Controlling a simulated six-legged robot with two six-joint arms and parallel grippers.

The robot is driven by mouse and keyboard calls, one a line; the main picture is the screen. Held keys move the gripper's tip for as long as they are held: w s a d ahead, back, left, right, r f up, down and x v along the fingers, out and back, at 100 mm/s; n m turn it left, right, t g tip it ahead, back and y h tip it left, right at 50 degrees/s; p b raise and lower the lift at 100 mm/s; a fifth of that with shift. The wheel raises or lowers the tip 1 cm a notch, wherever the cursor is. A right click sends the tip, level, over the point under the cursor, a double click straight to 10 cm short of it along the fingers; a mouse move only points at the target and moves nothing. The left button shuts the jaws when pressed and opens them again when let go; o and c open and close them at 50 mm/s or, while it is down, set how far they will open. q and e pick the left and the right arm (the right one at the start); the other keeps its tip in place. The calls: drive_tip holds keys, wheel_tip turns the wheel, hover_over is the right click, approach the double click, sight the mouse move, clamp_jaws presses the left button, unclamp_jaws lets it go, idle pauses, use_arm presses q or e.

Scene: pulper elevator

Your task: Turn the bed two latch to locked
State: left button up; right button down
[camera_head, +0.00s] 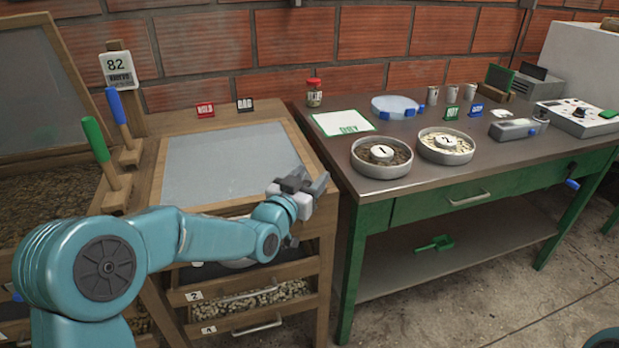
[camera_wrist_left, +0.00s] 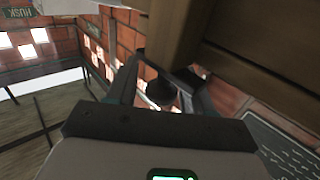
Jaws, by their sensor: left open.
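My left gripper (camera_head: 308,184) is open at the front right corner of the wooden drying stand (camera_head: 325,215). A tray labelled 2 (camera_head: 194,295) with a handle slides under the stand's top. I cannot make out the bed two latch in the head view; my gripper and arm cover part of the stand's front. In the left wrist view, a dark rounded knob (camera_wrist_left: 162,90) shows between my open fingers, below a wooden beam (camera_wrist_left: 235,50). I cannot tell whether it is the latch or whether the fingers touch it. My right gripper is not in view.
A green-framed table (camera_head: 480,180) stands close to the right, with bowls labelled 1 (camera_head: 382,170) and 2 (camera_head: 445,156). Blue (camera_head: 116,105) and green (camera_head: 95,138) levers stand at the left. A lower tray (camera_head: 250,318) holds beans.

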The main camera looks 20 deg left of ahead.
use_arm(q)
clamp_jaws()
